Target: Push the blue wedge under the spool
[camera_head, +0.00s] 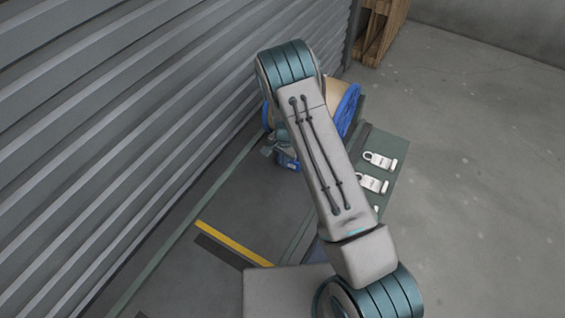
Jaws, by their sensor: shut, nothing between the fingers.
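The spool (348,112) has blue flanges and a tan drum, and stands behind my arm, which hides much of it. The blue wedge (288,163) shows as a small blue piece low on the spool's left side. Whether it touches the spool or lies under it cannot be told. A small grey-teal part, which looks like my gripper (270,149), is just left of and above the wedge. It is shut and holds nothing. Its fingertips are too small and covered to make out, and contact with the wedge is unclear.
A ribbed grey wall (120,120) runs along the left. A yellow stripe (232,243) marks the dark floor in front. A wooden rack (382,30) stands at the back. Open concrete is to the right.

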